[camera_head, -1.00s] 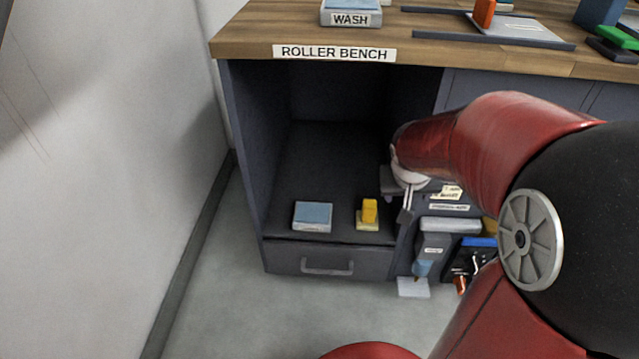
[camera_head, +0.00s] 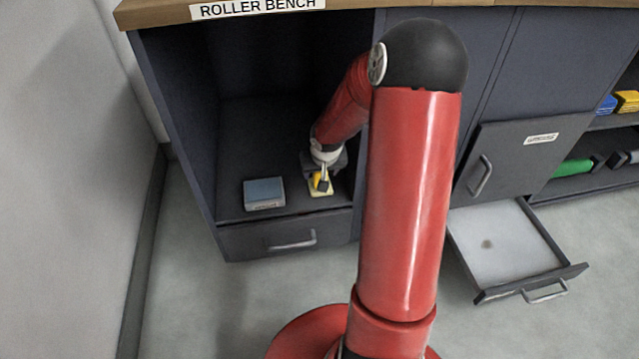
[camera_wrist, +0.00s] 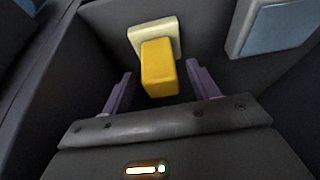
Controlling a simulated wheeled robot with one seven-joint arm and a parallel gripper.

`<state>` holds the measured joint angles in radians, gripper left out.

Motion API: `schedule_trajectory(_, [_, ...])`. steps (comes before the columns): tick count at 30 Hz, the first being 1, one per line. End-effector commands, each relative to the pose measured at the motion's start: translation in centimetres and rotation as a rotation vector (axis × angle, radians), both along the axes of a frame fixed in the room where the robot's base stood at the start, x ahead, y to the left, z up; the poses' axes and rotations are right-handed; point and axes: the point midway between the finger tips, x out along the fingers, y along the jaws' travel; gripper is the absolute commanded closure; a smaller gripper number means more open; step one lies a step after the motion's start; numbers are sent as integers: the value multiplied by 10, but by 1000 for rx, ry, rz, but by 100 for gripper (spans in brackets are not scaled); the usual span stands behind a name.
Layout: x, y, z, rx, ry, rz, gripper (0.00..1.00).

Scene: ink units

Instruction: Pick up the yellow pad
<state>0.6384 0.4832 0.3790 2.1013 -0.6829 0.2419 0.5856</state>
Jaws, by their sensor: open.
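The yellow pad (camera_wrist: 160,68) stands on a pale cream base (camera_wrist: 142,33) on the floor of the open bench compartment. In the head view the yellow pad (camera_head: 316,181) is partly hidden by my gripper. My gripper (camera_head: 324,182) is inside the compartment, right at the pad. In the wrist view my gripper (camera_wrist: 157,78) is open, with one purple finger on each side of the pad and a visible gap to each. The fingertips appear beside the pad; I cannot tell their exact depth along it.
A blue-topped box (camera_head: 264,193) sits left of the pad in the compartment; it also shows in the wrist view (camera_wrist: 280,25). The compartment's left wall and the bench top (camera_head: 160,12) enclose the space. An open drawer (camera_head: 510,245) juts out at right.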

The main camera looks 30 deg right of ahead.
Motion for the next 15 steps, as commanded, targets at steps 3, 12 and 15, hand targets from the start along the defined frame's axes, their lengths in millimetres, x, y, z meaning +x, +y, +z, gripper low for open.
schedule_trajectory(3, [5, 0, -15, 1, 2, 2, 40])
schedule_trajectory(12, [7, -1, -17, -1, 0, 1, 40])
schedule_trajectory(15, [7, -1, -17, -2, 0, 1, 53])
